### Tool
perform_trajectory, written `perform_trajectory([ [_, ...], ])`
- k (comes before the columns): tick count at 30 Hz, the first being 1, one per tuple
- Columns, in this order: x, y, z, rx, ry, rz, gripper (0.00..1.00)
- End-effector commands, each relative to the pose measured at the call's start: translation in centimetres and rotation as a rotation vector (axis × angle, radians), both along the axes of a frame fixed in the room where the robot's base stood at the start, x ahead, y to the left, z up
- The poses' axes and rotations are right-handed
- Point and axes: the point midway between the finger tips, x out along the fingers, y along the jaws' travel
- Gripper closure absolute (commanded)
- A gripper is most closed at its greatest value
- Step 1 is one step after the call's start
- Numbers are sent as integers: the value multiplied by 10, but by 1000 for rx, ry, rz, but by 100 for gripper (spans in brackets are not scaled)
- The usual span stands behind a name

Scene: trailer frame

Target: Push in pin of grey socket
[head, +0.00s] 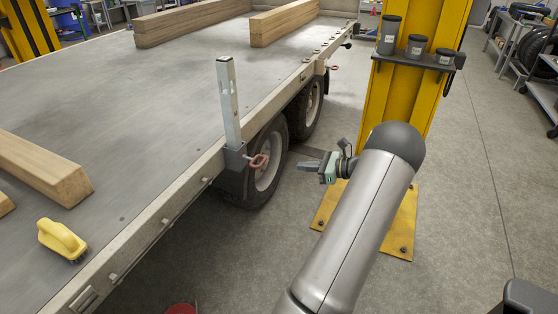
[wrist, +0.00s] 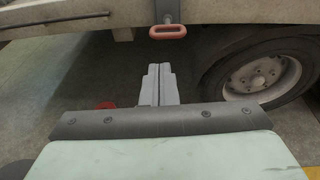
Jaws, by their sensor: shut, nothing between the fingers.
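A grey socket (head: 235,158) is fixed to the side edge of the trailer bed and holds an upright metal post (head: 228,100). A pin with a red ring handle (head: 258,161) sticks out of its outer side. The ring also shows in the wrist view (wrist: 168,32), at the top, just beyond my fingertips. My gripper (head: 303,167) is to the right of the ring in the head view, apart from it, pointing toward the trailer. In the wrist view its fingers (wrist: 160,70) are together and empty. How deep the pin sits cannot be told.
A trailer wheel (head: 268,160) is behind and below the ring. A yellow column (head: 412,75) with a shelf of dark jars (head: 415,46) stands behind my arm. Wooden beams (head: 45,165) and a yellow-handled brush (head: 62,238) lie on the bed. Another red-ringed pin (head: 333,68) is farther along.

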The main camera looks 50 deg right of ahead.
Motion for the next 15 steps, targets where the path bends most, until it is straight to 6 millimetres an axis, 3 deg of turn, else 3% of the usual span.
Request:
perform_trajectory([
  [4,-8,-9,-1,18,-16,-33,100],
  [15,-4,-8,-3,17,-16,-30,100],
])
